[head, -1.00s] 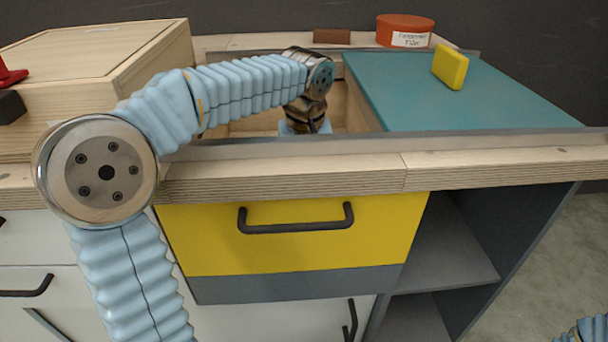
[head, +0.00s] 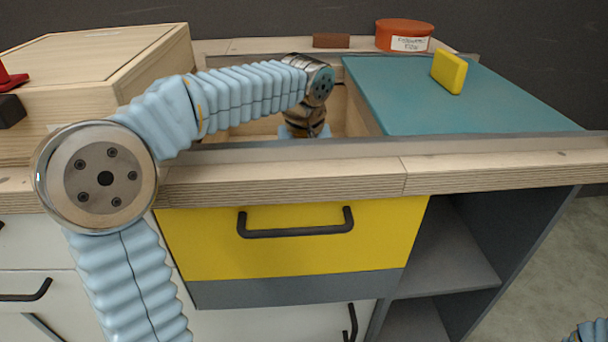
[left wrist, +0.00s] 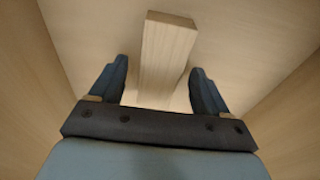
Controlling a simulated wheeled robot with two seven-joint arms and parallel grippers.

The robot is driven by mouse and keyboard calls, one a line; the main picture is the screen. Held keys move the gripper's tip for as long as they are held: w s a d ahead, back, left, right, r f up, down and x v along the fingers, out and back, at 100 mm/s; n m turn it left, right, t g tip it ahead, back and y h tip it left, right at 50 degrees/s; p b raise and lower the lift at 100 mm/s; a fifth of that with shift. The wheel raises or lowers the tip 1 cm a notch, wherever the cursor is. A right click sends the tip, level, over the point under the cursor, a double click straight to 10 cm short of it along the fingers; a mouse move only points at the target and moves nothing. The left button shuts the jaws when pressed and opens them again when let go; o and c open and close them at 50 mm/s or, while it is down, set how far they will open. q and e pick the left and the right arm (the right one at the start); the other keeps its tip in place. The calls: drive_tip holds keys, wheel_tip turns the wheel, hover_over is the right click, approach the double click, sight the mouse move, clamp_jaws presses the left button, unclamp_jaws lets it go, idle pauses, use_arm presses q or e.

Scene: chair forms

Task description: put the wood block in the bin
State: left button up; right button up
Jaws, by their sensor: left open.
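In the left wrist view a pale wood block (left wrist: 166,45) lies on the floor of a wooden-walled recess. My left gripper (left wrist: 160,68) is open, with one finger on each side of the block's near part and visible gaps between. In the head view my left arm reaches down into the recess (head: 358,112) in the counter. The recess's front edge hides the fingers and the block there. My right gripper is out of view; only a bit of my right arm shows at the lower right corner. I cannot tell which container is the bin.
A teal board (head: 440,105) covers the right of the recess, with a yellow block (head: 449,72) on it. A red-orange round tin (head: 404,35) and a brown block (head: 331,40) stand at the back. A wooden box (head: 95,75) stands left. The yellow drawer (head: 300,255) is shut.

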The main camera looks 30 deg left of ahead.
use_arm(q)
wheel_tip(320, 180, up, 11)
drive_tip(key=s+p, duration=0.1)
drive_tip(key=p, duration=0.1)
drive_tip(key=shift+d+p, duration=0.35)
drive_tip(key=shift+d, duration=0.05)
drive_tip(key=shift+s+r, duration=0.1)
